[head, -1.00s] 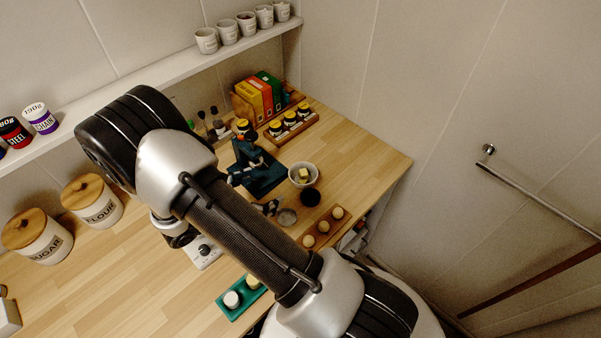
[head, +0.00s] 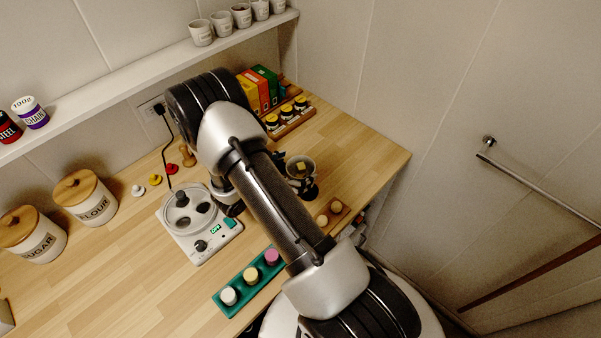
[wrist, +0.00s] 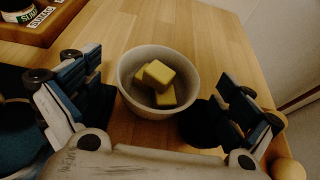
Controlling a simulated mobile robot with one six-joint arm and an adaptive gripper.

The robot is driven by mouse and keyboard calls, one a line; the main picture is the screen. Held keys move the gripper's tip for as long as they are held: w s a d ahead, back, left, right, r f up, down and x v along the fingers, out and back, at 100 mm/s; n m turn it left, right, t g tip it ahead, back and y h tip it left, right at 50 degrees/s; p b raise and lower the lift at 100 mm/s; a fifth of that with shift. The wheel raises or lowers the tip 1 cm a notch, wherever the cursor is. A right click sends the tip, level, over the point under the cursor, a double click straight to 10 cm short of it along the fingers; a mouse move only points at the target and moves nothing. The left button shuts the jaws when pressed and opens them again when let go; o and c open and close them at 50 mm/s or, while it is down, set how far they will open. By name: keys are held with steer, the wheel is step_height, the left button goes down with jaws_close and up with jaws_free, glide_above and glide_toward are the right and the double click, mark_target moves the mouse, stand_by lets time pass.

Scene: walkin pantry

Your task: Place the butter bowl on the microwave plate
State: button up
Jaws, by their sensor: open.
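The butter bowl (wrist: 127,88) is a small white bowl with several yellow butter pieces in it, upright on the wooden counter. In the head view the bowl (head: 311,162) is partly hidden by my arm and gripper. My gripper (wrist: 153,92) is open and empty, one finger on each side of the bowl in the wrist view; I cannot tell whether either finger touches it. A white appliance with a round grey plate (head: 178,222) and dark discs on it stands left of my arm. It may be the microwave plate, but I cannot tell for sure.
A jar rack (head: 292,122) and coloured boxes (head: 262,88) stand behind. Canisters (head: 86,196) stand left. Bare counter lies far right.

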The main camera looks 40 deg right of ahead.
mark_target(300, 174)
steer(key=shift+x, duration=1.15)
steer(key=c, duration=1.4)
step_height(300, 174, up, 20)
steer(key=p, duration=0.3)
steer(key=shift+a+r+p, duration=0.1)
steer(key=shift+p, duration=0.3)
steer(key=shift+c, duration=0.2)
